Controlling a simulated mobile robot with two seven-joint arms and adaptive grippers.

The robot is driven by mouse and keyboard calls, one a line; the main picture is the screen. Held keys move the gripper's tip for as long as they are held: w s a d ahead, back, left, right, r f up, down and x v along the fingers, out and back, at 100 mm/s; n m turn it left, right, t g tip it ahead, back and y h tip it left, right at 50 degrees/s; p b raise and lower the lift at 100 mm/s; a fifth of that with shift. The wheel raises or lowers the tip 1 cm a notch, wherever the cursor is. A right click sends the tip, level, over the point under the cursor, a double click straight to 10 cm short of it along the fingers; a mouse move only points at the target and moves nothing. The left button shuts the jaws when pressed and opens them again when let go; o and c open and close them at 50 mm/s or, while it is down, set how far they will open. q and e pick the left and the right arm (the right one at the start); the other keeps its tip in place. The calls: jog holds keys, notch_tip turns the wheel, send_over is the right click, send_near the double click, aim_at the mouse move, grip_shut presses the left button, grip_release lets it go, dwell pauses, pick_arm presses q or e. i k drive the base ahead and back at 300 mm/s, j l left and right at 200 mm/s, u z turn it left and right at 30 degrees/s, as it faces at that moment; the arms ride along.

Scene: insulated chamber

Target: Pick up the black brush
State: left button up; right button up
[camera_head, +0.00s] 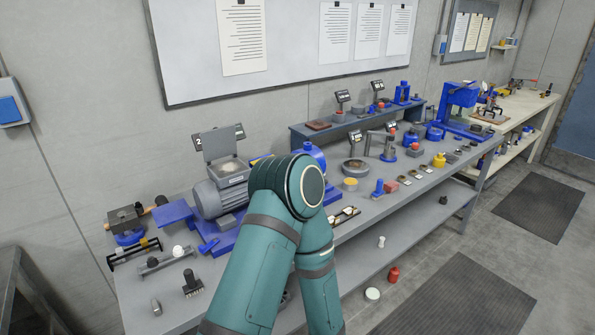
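A small black item that looks like the black brush (192,283) stands on the front left part of the grey workbench (230,272). It has an upright dark handle over a wider base with a light, toothed lower edge. One of my teal arms rises from the bottom middle of the head view and bends at a large joint, hiding part of the bench to the right of the brush. Nothing touches the brush. Neither of my grippers shows in this view.
Near the brush are a small grey cylinder (156,307) and a rack with a white knob (178,252). A motor with a blue base (208,199) stands behind. Several tools and blue machines fill the bench to the right. A whiteboard (290,45) hangs behind.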

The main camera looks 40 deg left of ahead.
aim_at(192, 284)
jog(key=u, duration=1.75)
